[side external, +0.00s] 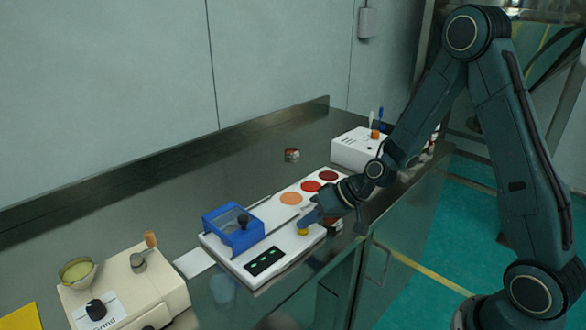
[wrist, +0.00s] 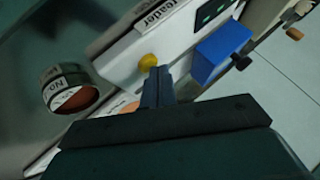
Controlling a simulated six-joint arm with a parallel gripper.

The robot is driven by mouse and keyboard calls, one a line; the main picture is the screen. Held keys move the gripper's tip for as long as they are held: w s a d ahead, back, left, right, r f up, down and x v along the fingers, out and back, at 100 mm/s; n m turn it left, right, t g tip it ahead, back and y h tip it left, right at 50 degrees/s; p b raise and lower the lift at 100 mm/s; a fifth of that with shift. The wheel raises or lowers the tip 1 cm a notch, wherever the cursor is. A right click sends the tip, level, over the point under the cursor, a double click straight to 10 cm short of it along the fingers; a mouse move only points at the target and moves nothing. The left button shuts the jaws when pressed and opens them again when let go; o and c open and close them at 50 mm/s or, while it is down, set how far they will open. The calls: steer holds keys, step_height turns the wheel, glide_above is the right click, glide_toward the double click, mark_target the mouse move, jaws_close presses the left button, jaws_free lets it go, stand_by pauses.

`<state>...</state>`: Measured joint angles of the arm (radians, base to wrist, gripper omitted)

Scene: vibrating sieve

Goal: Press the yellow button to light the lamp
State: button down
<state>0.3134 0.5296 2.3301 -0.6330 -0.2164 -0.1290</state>
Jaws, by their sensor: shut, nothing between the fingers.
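The yellow button (side external: 303,231) is a small round knob on the front part of a white device (side external: 225,256). In the wrist view the yellow button (wrist: 148,61) shows just beyond my fingertips. My gripper (side external: 306,219) is shut and empty, its fingers pointing at the button from just above and beside it. In the wrist view my gripper (wrist: 158,72) has its tips close to the button's lower right; I cannot tell whether they touch. A dark panel with green marks (side external: 265,261) lies on the device. I cannot tell which part is the lamp.
A blue box with a dark knob (side external: 234,228) sits on the device. Orange and red discs (side external: 310,186) lie behind the button. A labelled round container (wrist: 68,90) is left of my fingers. A cream machine (side external: 128,282) stands at left, a white box (side external: 354,150) behind.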

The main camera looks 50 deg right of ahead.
mark_target(308, 232)
stand_by(0.6)
steer(key=shift+r, duration=0.35)
steer(key=shift+r, duration=3)
steer(key=s+r+h, duration=0.1)
steer(key=s+r, duration=0.3)
steer(key=s, duration=0.4)
steer(key=s+d+r+n+g+h, duration=0.1)
steer(key=s+r+h, duration=0.1)
steer(key=s+r, duration=0.3)
steer(key=s+d+r+h, duration=0.1)
steer(key=s+r, duration=0.3)
steer(key=s, duration=0.8)
steer(key=shift+s+r+n+g+h, duration=0.3)
steer(key=shift+s+n+g+h, duration=0.1)
steer(key=shift+h, duration=0.3)
